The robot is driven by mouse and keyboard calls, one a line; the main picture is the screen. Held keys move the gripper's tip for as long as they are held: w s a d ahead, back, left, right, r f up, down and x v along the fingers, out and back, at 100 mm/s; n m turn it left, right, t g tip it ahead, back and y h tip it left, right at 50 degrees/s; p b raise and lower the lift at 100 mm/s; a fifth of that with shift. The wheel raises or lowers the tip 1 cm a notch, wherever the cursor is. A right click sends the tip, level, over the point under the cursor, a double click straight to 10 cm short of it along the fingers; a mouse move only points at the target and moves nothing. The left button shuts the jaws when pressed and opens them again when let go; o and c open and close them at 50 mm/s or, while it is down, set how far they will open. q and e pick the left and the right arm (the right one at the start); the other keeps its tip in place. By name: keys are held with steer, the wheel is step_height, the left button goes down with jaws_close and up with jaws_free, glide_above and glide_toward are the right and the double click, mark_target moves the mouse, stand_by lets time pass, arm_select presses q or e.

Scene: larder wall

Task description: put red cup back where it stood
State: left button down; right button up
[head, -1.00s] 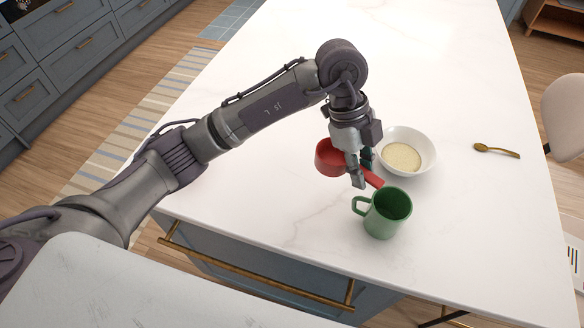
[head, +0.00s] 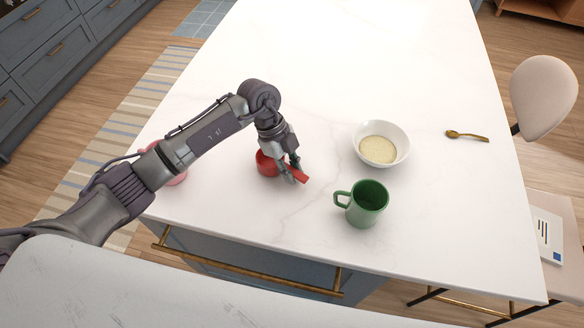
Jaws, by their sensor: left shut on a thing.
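The red cup (head: 266,163) is a small scoop-like measuring cup with a straight red handle. My left gripper (head: 292,179) is shut on its handle, whose end sticks out to the right of the fingers. The cup is over or on the white countertop, left of the green mug; whether it touches the surface I cannot tell. Part of the cup is hidden by the gripper. My right gripper is not in view.
A green mug (head: 368,204) stands right of the gripper, its handle facing left. A white bowl (head: 401,154) with pale contents is behind it. A gold spoon (head: 466,136) lies further right. A pink round thing (head: 180,178) is partly hidden behind my left arm. The far countertop (head: 330,60) is clear.

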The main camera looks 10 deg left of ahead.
arm_select(q)
steer(key=shift+f, duration=0.3)
steer(key=shift+f, duration=0.1)
steer(key=c, duration=1)
jaws_free()
steer(key=shift+c, duration=0.2)
steer(key=b+v, duration=0.3)
steer(key=v, duration=0.9)
